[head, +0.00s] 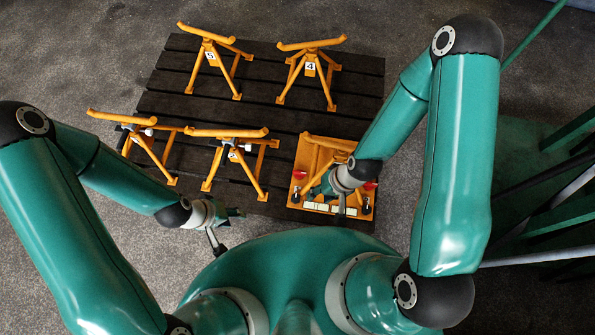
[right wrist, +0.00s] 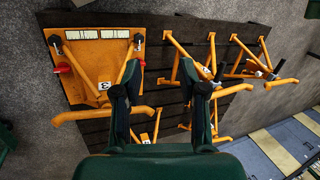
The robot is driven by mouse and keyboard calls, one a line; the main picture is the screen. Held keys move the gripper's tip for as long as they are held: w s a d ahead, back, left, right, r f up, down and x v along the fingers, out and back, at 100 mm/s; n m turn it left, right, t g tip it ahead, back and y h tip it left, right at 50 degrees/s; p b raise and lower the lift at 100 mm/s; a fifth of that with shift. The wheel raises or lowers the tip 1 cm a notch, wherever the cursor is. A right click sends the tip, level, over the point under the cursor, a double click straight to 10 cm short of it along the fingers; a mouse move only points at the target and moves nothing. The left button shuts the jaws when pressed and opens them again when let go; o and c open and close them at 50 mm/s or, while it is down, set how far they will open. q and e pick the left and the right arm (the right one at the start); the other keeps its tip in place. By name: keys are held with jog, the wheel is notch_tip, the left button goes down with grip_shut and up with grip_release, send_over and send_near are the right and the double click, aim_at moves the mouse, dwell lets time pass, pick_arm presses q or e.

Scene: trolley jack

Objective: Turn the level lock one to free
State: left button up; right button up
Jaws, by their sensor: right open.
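An orange plate with a frame on it (head: 300,190) lies at the front right of the dark pallet; it also shows in the right wrist view (right wrist: 88,72). Its red knobs show at its left (right wrist: 64,67) and right (right wrist: 142,62) edges, with small black levers near the corners and two white labels, too small to read. I cannot tell which part is level lock one. My right gripper (head: 341,208) is above the plate, partly hiding it in the head view. In the right wrist view it is open and empty (right wrist: 163,85). My left gripper (head: 232,212) is left of the plate, its fingers unclear.
Several orange stands with number tags, such as the one marked 4 (head: 310,68), stand on the dark slatted pallet (head: 270,65). One stand (head: 232,155) is close to the plate's left. Green and grey bars (head: 550,190) are at the right. Grey floor is clear at the far left.

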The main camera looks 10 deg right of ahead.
jog(key=w+a+f+m+b, duration=0.1)
jog(key=w+f+m+b, duration=0.4)
jog(key=w+f+b, duration=0.4)
jog(key=w+a+f+m+b, duration=0.1)
jog(key=w+f+m+b, duration=0.4)
jog(key=f+b, duration=0.4)
jog(key=m+h+b, duration=0.4)
jog(key=m+b, duration=0.6)
jog(key=b, duration=0.2)
send_over(299, 171)
notch_tip(299, 171, down, 10)
jog(key=shift+g, duration=0.3)
notch_tip(299, 171, down, 17)
jog(key=b, duration=0.4)
jog(key=shift+r, duration=0.1)
